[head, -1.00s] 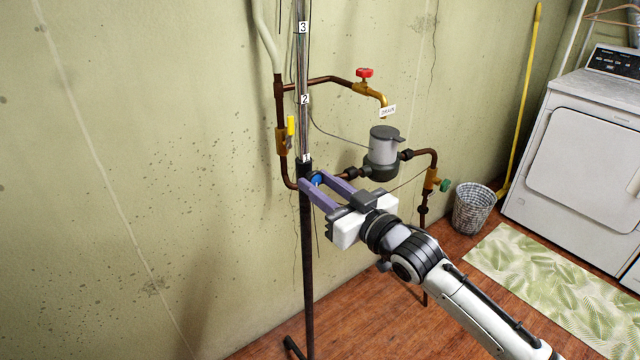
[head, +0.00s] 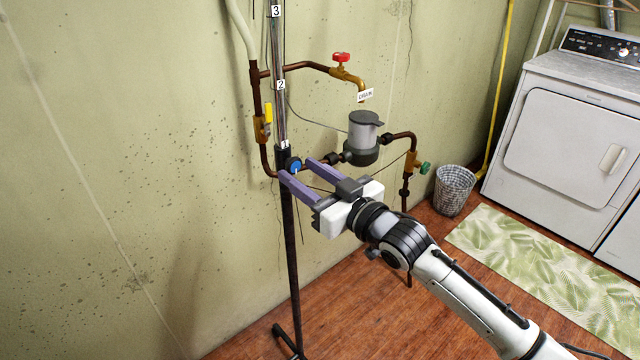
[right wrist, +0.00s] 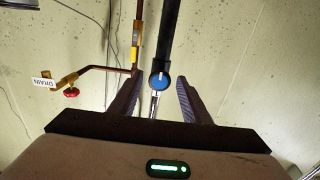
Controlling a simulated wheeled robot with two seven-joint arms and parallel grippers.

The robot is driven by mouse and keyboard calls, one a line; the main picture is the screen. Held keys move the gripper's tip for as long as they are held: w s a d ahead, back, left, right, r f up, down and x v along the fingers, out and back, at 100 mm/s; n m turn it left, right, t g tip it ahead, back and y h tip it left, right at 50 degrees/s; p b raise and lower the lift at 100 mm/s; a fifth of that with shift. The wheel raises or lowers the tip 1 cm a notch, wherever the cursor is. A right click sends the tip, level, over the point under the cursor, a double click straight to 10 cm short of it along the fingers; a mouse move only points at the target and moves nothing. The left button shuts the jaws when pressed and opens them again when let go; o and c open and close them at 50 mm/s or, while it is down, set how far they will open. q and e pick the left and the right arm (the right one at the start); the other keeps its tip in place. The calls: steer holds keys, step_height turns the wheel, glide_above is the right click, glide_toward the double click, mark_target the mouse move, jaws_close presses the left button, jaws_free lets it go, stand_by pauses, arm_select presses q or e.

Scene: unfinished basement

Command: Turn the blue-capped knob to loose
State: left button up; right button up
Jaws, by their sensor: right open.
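The blue-capped knob (head: 293,165) sits on the dark collar of the upright pole (head: 290,220). It also shows in the right wrist view (right wrist: 159,81), with a white mark on its blue face. My right gripper (head: 294,166) is open, its two purple-grey fingers pointing at the knob. In the right wrist view the knob lies between and beyond the fingertips (right wrist: 160,80), with clear gaps on both sides. The fingers do not appear to touch it. My left gripper is not in view.
Copper pipes run behind the pole, with a yellow-handled valve (head: 267,120), a red-handled drain tap (head: 341,58), a grey meter (head: 362,135) and a green-handled valve (head: 424,168). A wire basket (head: 454,190), a leaf-patterned mat (head: 540,265) and a white dryer (head: 565,145) stand to the right.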

steer(key=v, duration=0.9)
steer(key=s+d+f+m+g+h, duration=0.15)
steer(key=s+f, duration=0.25)
steer(key=f, duration=0.5)
steer(key=s+d+f+m+h, duration=0.1)
steer(key=s+f+m+h, duration=0.2)
steer(key=f, duration=0.6)
steer(key=s+d+f+g+h, duration=0.2)
steer(key=s+d+f, duration=0.1)
steer(key=s+f, duration=0.5)
steer(key=s+d+f+g+h, duration=0.1)
steer(key=s+d+f, duration=0.3)
steer(key=s+f, duration=0.5)
steer(key=s+m+g, duration=0.1)
steer(key=s, duration=0.3)
steer(key=shift+f+g+h, duration=0.3)
steer(key=shift+g+h, duration=0.05)
